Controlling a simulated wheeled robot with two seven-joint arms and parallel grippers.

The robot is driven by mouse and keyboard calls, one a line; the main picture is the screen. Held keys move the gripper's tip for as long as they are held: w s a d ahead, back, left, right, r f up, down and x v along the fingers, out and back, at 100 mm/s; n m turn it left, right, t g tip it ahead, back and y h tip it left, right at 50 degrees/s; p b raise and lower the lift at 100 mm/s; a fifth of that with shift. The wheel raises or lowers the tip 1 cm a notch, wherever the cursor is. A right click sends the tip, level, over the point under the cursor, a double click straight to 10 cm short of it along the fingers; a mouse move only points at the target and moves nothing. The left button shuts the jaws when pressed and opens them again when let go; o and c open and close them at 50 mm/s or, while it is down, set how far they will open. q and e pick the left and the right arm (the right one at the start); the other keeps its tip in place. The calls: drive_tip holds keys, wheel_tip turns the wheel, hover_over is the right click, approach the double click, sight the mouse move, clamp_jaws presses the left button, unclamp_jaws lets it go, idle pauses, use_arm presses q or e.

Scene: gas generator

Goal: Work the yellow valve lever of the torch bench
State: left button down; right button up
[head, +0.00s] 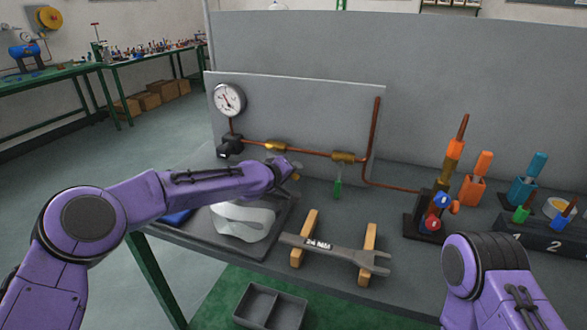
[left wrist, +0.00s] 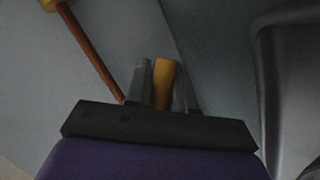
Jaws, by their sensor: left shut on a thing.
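The torch bench has a grey upright panel (head: 310,105) with a copper pipe (head: 312,151) along it. A brass valve (head: 276,146) sits on the left part of the pipe, and another brass valve (head: 343,157) with a green lever (head: 338,188) hanging down is to its right. My left gripper (head: 296,170) is just below the left valve. In the left wrist view its two fingers (left wrist: 163,88) are shut on the yellow lever (left wrist: 163,78), which sits between them. The lever is mostly hidden in the head view. My right forearm shows at the lower right, its gripper out of view.
A pressure gauge (head: 229,99) is at the panel's left. A wrench (head: 335,251) lies across wooden blocks, with a pale curved object (head: 243,222) to its left. A torch stand (head: 423,228) and a dark numbered rack (head: 540,239) are at the right. An empty grey tray (head: 270,305) is below.

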idle(0.3)
use_arm(q)
drive_tip(key=c, duration=1.1)
unclamp_jaws()
drive_tip(key=shift+o, duration=0.2)
drive_tip(key=b+v, duration=0.1)
drive_tip(key=v, duration=0.9)
drive_tip(key=shift+s+a, duration=0.1)
drive_tip(key=shift+s, duration=0.15)
drive_tip(key=shift+c, duration=0.2)
